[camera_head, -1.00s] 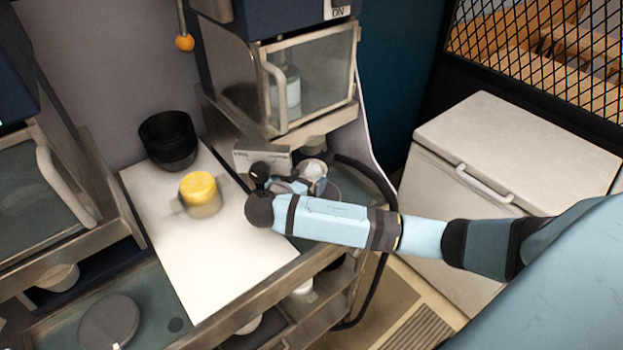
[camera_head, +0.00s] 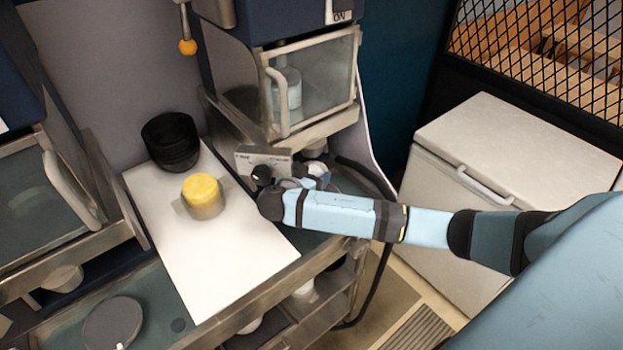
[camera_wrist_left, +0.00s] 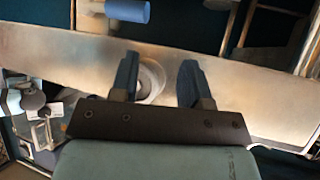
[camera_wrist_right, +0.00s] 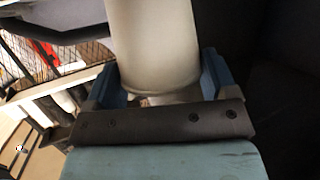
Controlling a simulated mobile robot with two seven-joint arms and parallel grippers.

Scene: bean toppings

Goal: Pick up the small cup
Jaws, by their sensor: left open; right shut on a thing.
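The small cup shows as a pale, smooth cylinder (camera_wrist_right: 150,45) in the right wrist view. It sits between the fingers of my right gripper (camera_wrist_right: 160,85), which is shut on it. In the head view, the gripper (camera_head: 308,182) and a white bit of the cup (camera_head: 319,171) are at the machine's front, partly hidden by my wrist. Whether the cup touches a surface below is hidden. My left gripper (camera_wrist_left: 159,80) is open in the left wrist view, with a round whitish thing (camera_wrist_left: 150,82) seen behind its fingers; it is out of the head view.
A white board (camera_head: 215,270) carries a yellow-topped container (camera_head: 203,195) and black stacked bowls (camera_head: 170,140). A machine with a glass door (camera_head: 312,85) stands behind my right gripper. A white chest (camera_head: 520,150) is at the right. The board's front part is clear.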

